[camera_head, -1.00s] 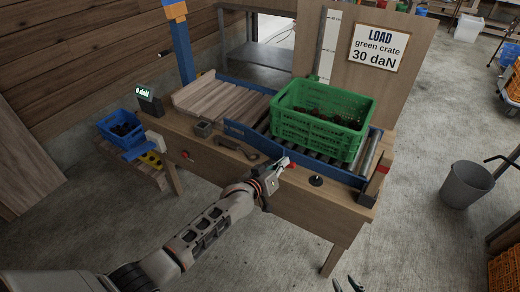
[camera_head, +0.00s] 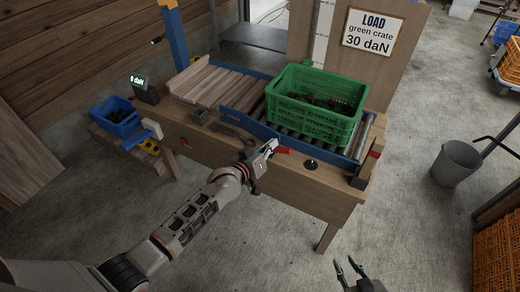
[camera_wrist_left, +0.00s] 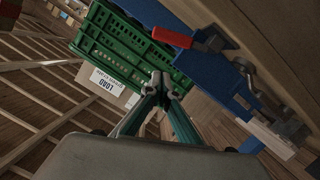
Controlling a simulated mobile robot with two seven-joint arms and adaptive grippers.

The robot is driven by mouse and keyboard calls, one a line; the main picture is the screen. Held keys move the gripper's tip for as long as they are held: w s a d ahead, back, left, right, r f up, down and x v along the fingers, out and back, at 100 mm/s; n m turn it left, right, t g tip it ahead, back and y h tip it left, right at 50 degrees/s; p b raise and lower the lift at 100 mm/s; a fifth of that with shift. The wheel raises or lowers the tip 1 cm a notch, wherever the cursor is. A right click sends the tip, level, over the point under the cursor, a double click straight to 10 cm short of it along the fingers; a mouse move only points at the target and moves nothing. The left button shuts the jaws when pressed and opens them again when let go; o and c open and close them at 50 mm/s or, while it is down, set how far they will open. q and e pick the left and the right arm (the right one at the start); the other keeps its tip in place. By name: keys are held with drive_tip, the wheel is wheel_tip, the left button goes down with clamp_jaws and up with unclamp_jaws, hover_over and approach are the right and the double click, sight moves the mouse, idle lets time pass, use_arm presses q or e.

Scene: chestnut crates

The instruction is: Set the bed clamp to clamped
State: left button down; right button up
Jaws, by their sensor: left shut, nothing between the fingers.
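The bed clamp has a red handle (camera_head: 283,150) at the front edge of the roller bed. In the left wrist view the red handle (camera_wrist_left: 172,37) joins a metal bracket on the blue rail and lies above the fingertips in the picture. My left gripper (camera_head: 272,145) is shut and empty, close beside the handle; the wrist view shows its fingertips (camera_wrist_left: 160,78) together and apart from the handle. My right gripper (camera_head: 346,264) is at the bottom edge with its fingers apart, away from the bench. The green crate (camera_head: 310,125) with dark chestnuts stands on the bed.
A black knob (camera_head: 311,164) is on the bench front, right of the handle. A display (camera_head: 138,80) reads 0 daN. A sign (camera_head: 373,32) reads green crate 30 daN. A blue crate (camera_head: 118,128) stands left, a grey bucket (camera_head: 457,162) right on open floor.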

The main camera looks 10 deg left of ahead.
use_arm(q)
drive_tip(key=v, duration=0.6)
drive_tip(key=shift+s+r, duration=0.15)
drive_tip(key=shift+s, duration=0.2)
drive_tip(key=shift+a, duration=0.15)
drive_tip(key=s+a+f+m+g+y, duration=0.1)
drive_tip(key=s+a+f, duration=0.4)
drive_tip(key=s, duration=0.4)
drive_tip(key=s+a+f+m+g+y, duration=0.1)
drive_tip(key=s+a+f, duration=0.3)
drive_tip(key=s, duration=0.5)
drive_tip(key=s+a+f+m+g+y, duration=0.1)
drive_tip(key=s+a+f+y, duration=0.2)
drive_tip(key=s, duration=0.7)
drive_tip(key=a+f, duration=0.2)
drive_tip(key=a, duration=0.2)
drive_tip(key=shift+f, duration=0.35)
